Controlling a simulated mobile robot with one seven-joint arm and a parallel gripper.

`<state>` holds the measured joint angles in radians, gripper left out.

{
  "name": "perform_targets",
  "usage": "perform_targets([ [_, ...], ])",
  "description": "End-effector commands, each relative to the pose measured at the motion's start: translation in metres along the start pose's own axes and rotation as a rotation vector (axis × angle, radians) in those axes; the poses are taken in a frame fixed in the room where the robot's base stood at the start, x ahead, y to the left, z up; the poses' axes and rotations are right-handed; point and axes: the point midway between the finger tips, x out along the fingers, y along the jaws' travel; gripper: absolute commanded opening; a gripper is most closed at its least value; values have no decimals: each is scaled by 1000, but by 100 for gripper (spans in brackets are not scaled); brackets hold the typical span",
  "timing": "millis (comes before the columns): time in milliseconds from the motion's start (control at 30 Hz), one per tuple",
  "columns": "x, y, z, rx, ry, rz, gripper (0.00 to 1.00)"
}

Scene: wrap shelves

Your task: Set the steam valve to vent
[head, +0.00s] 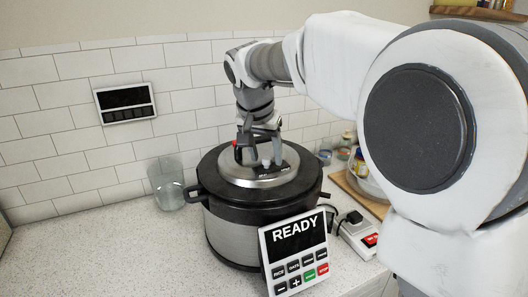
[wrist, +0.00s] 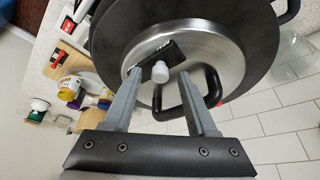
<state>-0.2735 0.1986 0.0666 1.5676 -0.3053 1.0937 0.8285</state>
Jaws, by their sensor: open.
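The steam valve (wrist: 160,72) is a small white knob on the silver lid (wrist: 215,62), beside a black marked plate (wrist: 150,52). In the head view the valve (head: 266,162) shows partly, below my gripper (head: 261,155). My gripper points down over the lid with its jaws open. In the wrist view its fingertips (wrist: 161,76) are on either side of the valve, with a gap visible on both sides. The plate's markings are too small to read. The large cooker (head: 235,230) stands on the counter, and its front panel (head: 294,252) reads READY.
A black lid handle (wrist: 188,100) arches close to the right finger. A glass jar (head: 167,185) stands left of the cooker. A power strip with a red switch (head: 369,240) and a wooden board with jars (head: 352,190) lie to the right.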

Motion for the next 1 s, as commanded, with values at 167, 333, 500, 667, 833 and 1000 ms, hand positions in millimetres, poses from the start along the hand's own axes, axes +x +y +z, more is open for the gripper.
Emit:
perform_targets([
  [167,0,0,0,0,0,0,34],
  [333,0,0,0,0,0,0,4],
  [500,0,0,0,0,-1,0,0],
  [667,0,0,0,0,-1,0,0],
  [833,0,0,0,0,-1,0,0],
  [1000,0,0,0,0,-1,0,0],
])
